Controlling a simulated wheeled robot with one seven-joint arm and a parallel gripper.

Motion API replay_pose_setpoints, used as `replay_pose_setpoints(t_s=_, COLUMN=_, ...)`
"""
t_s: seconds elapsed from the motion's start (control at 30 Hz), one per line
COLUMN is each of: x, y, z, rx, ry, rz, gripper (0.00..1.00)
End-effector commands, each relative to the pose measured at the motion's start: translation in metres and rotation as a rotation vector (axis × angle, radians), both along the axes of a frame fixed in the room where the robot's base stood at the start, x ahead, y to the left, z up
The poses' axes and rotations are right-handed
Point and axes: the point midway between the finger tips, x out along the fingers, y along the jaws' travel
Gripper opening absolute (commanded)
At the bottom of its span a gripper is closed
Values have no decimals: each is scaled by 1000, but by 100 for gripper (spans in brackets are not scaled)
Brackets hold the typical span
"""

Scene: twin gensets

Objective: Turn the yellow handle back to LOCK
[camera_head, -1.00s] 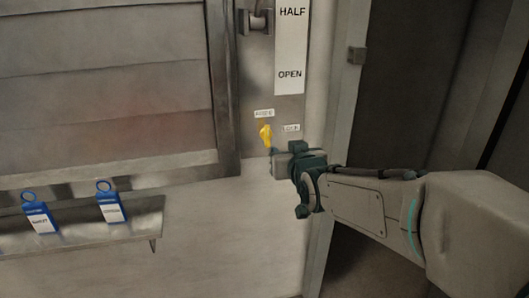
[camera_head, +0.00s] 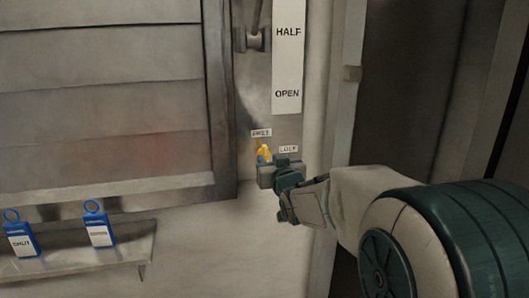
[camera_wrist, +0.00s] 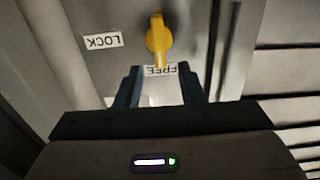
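The yellow handle (camera_head: 264,152) is on the metal panel below the HALF/OPEN strip. In the wrist view the yellow handle (camera_wrist: 158,38) has its narrow end pointing at the FREE label (camera_wrist: 160,71). The LOCK label (camera_wrist: 102,41) is to its side; in the head view the LOCK label (camera_head: 288,149) is right of the handle. My gripper (camera_head: 266,163) is at the handle, partly covering it. In the wrist view my gripper (camera_wrist: 160,80) is open, its two dark blue fingers apart, with the handle's tip beyond and between them. I cannot tell whether they touch it.
A louvred shutter (camera_head: 105,100) fills the left. A lever bracket (camera_head: 252,40) is above the handle. A door frame (camera_head: 345,110) stands at right.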

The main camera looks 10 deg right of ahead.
Motion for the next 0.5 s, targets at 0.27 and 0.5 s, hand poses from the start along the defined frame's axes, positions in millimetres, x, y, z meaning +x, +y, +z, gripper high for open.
replay_pose_setpoints(t_s=0.27, x=42, y=4, z=-1, rx=-2, ry=2, rz=1, gripper=35)
replay_pose_setpoints(t_s=0.5, x=62, y=4, z=0, rx=0, ry=1, rz=0, gripper=35)
